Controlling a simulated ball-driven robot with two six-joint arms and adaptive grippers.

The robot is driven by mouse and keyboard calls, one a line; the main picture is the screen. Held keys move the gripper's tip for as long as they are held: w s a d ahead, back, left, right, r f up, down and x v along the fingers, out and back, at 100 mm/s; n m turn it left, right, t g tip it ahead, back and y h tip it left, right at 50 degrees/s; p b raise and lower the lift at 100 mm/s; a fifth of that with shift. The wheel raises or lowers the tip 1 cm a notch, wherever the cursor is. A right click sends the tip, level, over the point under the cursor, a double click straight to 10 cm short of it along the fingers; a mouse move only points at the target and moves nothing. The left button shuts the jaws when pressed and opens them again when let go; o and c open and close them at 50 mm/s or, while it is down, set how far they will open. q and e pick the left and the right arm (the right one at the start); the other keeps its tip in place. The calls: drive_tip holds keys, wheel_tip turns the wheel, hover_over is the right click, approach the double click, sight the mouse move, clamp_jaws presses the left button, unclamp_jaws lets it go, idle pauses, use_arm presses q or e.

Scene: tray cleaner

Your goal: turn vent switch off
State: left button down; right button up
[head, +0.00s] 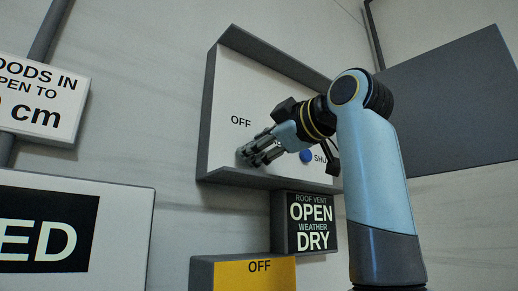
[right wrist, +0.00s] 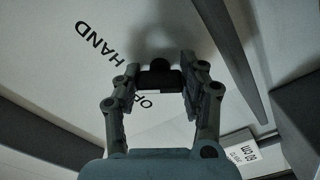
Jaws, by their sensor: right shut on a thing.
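The vent panel (head: 222,150) is a pale plate in a deep dark grey frame on the wall. It carries the word OFF at left, and a blue round part (head: 306,156) beside a partly hidden word starting SHU. My right gripper (head: 250,155) is at the panel, just below and right of OFF. In the right wrist view its two fingers are shut on a dark switch knob (right wrist: 160,78). The words HAND and part of OP show on the plate there. The gripper hides the knob in the head view. My left gripper is not in view.
Below the panel a dark sign (head: 305,222) reads ROOF VENT OPEN, WEATHER DRY. A yellow-faced box (head: 240,276) marked OFF is under it. White signs (head: 40,100) hang at left. A large grey board (head: 455,105) is at right. The frame's rim juts out around the gripper.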

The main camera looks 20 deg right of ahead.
drive_tip(key=n+b, duration=0.1)
drive_tip(key=n, duration=0.3)
drive_tip(key=shift+f, duration=0.1)
drive_tip(key=shift+n+b, duration=0.7)
drive_tip(key=shift+n, duration=0.9)
drive_tip(key=o, duration=1.2)
